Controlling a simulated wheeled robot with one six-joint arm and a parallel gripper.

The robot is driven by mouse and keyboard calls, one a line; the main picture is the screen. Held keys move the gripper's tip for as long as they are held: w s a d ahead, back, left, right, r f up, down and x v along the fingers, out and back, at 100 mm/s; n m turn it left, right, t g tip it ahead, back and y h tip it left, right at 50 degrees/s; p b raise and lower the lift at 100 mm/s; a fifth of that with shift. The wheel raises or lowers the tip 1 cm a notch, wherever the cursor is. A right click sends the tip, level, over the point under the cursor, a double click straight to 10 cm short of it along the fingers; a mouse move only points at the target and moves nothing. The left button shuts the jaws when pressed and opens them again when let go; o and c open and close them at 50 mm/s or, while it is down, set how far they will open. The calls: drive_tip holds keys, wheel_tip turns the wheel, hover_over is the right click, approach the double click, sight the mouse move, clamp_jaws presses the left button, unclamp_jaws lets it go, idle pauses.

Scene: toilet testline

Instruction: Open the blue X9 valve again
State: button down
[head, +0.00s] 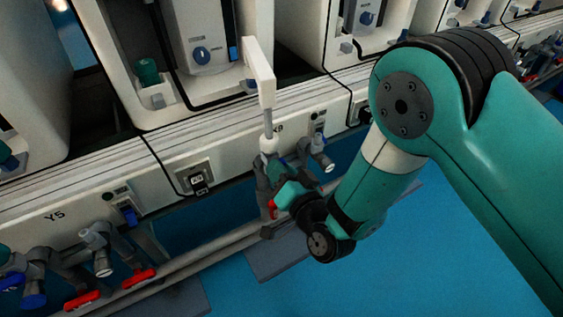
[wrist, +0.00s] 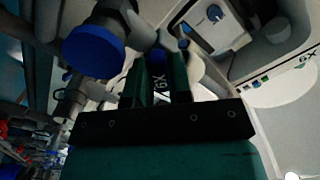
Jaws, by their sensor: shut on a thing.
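My gripper (head: 283,186) is at the pipework under the front panel, near the partly hidden X9 label (head: 279,128). In the wrist view its two green fingers (wrist: 159,82) are shut on a narrow dark blue handle (wrist: 159,80) with upside-down X9 lettering. This is the blue X9 valve handle. In the head view my gripper and the pipes hide the handle. How far the valve is turned cannot be told.
A red handle (head: 272,209) is close beside my gripper. A large blue round cap (wrist: 93,49) is near the fingers in the wrist view. More red-handled valves (head: 139,277) are at the lower left, by panel Y5 (head: 54,216). The blue floor (head: 390,270) is clear at right.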

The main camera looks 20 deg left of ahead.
drive_tip(key=n+p, duration=0.3)
drive_tip(key=n, duration=0.1)
drive_tip(key=shift+s+a+r+n, duration=0.1)
drive_tip(key=shift+n, duration=0.2)
drive_tip(key=shift+n+p, duration=1.05)
drive_tip(key=shift+n, duration=0.85)
drive_tip(key=c, duration=1.3)
unclamp_jaws()
